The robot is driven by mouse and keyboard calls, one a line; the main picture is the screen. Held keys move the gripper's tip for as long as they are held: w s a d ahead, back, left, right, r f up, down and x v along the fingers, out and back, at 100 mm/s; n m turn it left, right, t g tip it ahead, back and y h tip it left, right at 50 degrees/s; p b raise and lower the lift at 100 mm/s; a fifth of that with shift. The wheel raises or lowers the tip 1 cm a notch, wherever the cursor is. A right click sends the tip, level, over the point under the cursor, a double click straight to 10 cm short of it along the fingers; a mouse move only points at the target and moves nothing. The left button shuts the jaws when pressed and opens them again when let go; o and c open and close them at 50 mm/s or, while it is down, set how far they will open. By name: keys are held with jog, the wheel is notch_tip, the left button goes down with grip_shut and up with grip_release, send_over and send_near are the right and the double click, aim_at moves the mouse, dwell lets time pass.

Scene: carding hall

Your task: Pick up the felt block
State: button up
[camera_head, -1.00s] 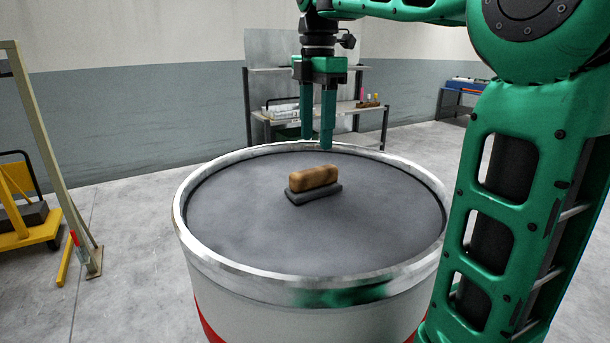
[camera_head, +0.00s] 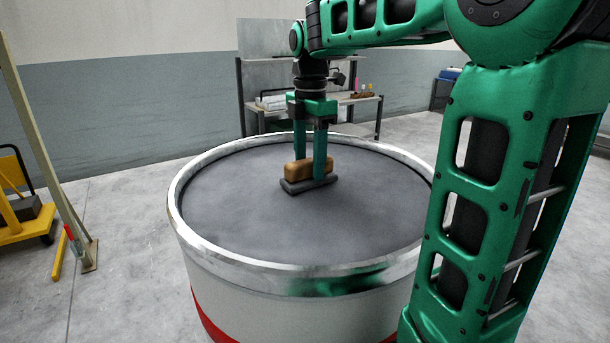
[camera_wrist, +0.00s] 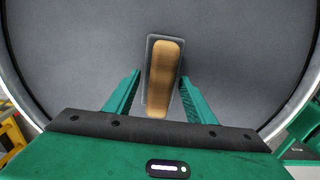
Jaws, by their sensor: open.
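The felt block has a tan wooden-looking upper part (camera_head: 294,174) on a dark grey base (camera_head: 296,188). It lies on the grey top of a drum (camera_head: 240,215). My gripper (camera_head: 310,178) points straight down over it, with a finger at the near side and the other partly hidden behind the block. In the wrist view the felt block (camera_wrist: 163,75) lies lengthwise between the two fingers of my gripper (camera_wrist: 158,90). A gap shows on both sides, so the fingers do not touch it there.
The drum's raised metal rim (camera_head: 300,262) surrounds its top. A shelf bench (camera_head: 355,100) with small items stands behind. A yellow cart (camera_head: 22,215) and a leaning beam (camera_head: 45,150) are at the left. The drum top around the block is clear.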

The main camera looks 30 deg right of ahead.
aim_at(309, 159)
jog(key=shift+f, duration=0.4)
jog(key=c, duration=0.8)
jog(key=shift+r, duration=0.15)
notch_tip(309, 159, up, 4)
jog(key=shift+f, duration=0.1)
jog(key=shift+s+a+r, duration=0.75)
jog(key=shift+a+r, duration=0.4)
jog(key=shift+a, duration=0.65)
jog(key=shift+s+a+r, duration=0.75)
jog(key=shift+a+r, duration=0.4)
jog(key=shift+a, duration=0.65)
jog(key=shift+s+a+r, duration=0.75)
jog(key=shift+a+r, duration=0.4)
jog(key=shift+a, duration=0.65)
